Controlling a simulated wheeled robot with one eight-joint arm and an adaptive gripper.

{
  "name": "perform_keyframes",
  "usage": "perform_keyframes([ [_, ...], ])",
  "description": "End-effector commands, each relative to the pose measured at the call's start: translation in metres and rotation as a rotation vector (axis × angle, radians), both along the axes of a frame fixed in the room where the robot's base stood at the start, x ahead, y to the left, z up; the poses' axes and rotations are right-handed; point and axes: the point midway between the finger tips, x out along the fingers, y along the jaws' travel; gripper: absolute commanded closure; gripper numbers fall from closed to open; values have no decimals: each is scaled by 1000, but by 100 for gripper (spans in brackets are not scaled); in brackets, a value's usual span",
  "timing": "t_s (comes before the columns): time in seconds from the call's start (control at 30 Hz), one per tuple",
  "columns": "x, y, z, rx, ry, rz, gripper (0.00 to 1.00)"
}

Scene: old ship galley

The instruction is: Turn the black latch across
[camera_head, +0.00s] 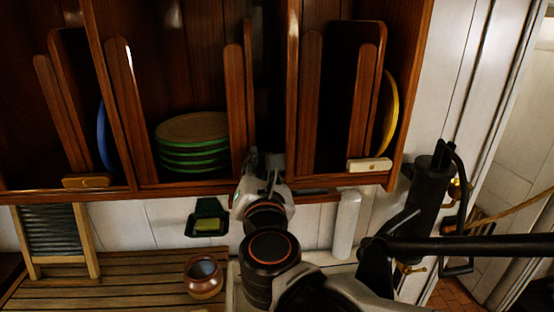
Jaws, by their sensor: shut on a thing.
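My gripper (264,168) reaches up to the front edge of the wooden plate rack (210,188), near the middle upright. It is shut on a small dark thing there, which I take to be the black latch. The latch is almost wholly hidden by the fingers, so its angle cannot be told. A brown latch (88,181) at the left and a cream latch (369,164) at the right lie level along the same rack edge.
Green-rimmed plates (193,145) are stacked in the rack; a blue plate (103,135) and a yellow plate (390,112) stand on edge. Below are a washboard (52,232), soap dish (207,218), brown pot (203,277) and white cylinder (346,225).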

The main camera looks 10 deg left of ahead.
Motion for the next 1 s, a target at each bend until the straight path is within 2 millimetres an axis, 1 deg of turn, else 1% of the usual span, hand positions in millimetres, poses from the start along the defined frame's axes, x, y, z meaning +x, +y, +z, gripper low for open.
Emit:
perform_keyframes([
  [0.7, 3, -12, -13, 660, 158, -2, 100],
  [1.0, 3, -14, -19, 900, 216, -2, 100],
])
